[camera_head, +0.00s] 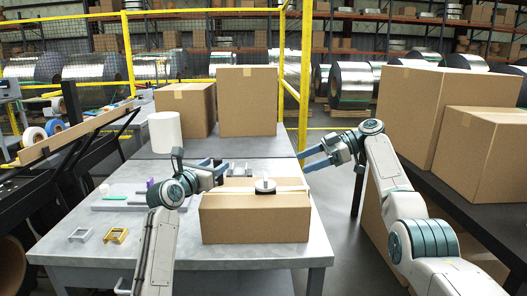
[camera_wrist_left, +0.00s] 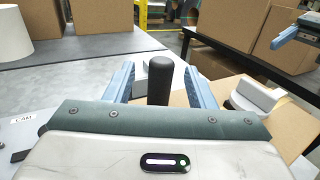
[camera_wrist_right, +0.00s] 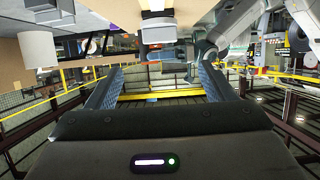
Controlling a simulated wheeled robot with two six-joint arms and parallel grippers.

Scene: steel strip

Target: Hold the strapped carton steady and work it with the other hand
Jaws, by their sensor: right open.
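The strapped carton (camera_head: 255,220) sits upright near the table's front right corner, with a white strap (camera_head: 290,188) across its top. A white and dark device (camera_head: 265,187) rests on top of it. My left gripper (camera_head: 222,167) is at the carton's back left top edge. In the left wrist view its fingers (camera_wrist_left: 157,82) are apart, with a black upright handle (camera_wrist_left: 160,80) between them and gaps on both sides. My right gripper (camera_head: 308,158) is open and empty in the air, right of and behind the carton. Its spread fingers also show in the right wrist view (camera_wrist_right: 158,85).
The grey table (camera_head: 240,256) holds a white cylinder (camera_head: 165,132), a grey tray (camera_head: 120,197), a silver frame (camera_head: 80,234) and a yellow frame (camera_head: 116,235). Two large cartons stand behind. More cartons (camera_head: 480,150) fill a dark table at right. Yellow posts (camera_head: 304,75) rise behind.

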